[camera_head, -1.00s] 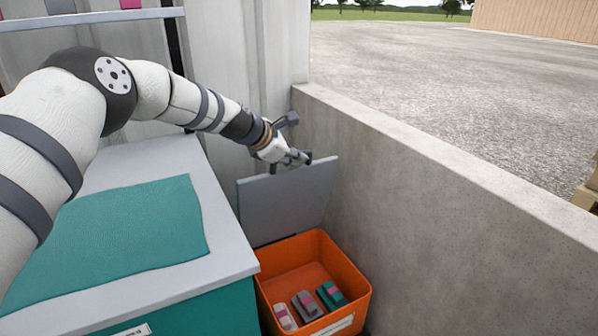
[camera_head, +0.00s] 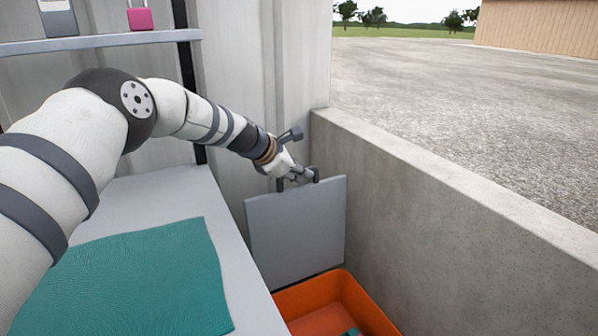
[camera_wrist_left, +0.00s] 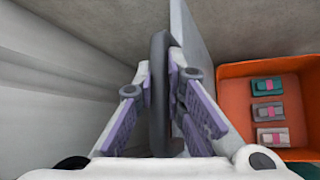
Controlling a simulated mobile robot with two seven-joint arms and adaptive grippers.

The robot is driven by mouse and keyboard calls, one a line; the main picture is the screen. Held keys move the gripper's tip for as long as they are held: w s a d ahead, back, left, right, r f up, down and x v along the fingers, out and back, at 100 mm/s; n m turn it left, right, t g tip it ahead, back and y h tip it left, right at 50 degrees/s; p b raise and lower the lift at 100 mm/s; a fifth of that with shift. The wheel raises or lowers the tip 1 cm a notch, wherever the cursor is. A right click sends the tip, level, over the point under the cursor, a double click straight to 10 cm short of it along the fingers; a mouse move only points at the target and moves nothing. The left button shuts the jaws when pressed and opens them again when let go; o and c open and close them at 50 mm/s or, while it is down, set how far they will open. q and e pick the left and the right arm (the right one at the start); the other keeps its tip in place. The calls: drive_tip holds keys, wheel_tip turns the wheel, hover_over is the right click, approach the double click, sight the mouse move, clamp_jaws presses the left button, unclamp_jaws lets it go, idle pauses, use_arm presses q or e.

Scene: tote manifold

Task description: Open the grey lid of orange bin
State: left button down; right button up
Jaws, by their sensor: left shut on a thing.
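The grey lid (camera_head: 297,236) stands upright at the back edge of the orange bin (camera_head: 352,296), leaving the bin open. My left gripper (camera_head: 298,178) is at the lid's top edge, shut on the lid's dark handle. In the left wrist view the handle (camera_wrist_left: 160,95) sits between the two fingers of the gripper (camera_wrist_left: 166,100), with the lid (camera_wrist_left: 192,45) seen nearly edge-on beside it. The open bin (camera_wrist_left: 232,100) shows there too, with several small banded items inside. My right gripper is not in view.
A grey-topped counter (camera_head: 160,195) with a teal mat (camera_head: 140,285) lies left of the bin. A concrete wall (camera_head: 420,215) runs close along the right. A shelf (camera_head: 100,40) with a pink padlock-like item (camera_head: 140,17) hangs at the back left.

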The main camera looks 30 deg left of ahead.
use_arm(q)
drive_tip(key=c, duration=1.7)
unclamp_jaws()
drive_tip(key=shift+o, duration=0.2)
drive_tip(key=shift+f, duration=0.1)
drive_tip(key=v, duration=1.2)
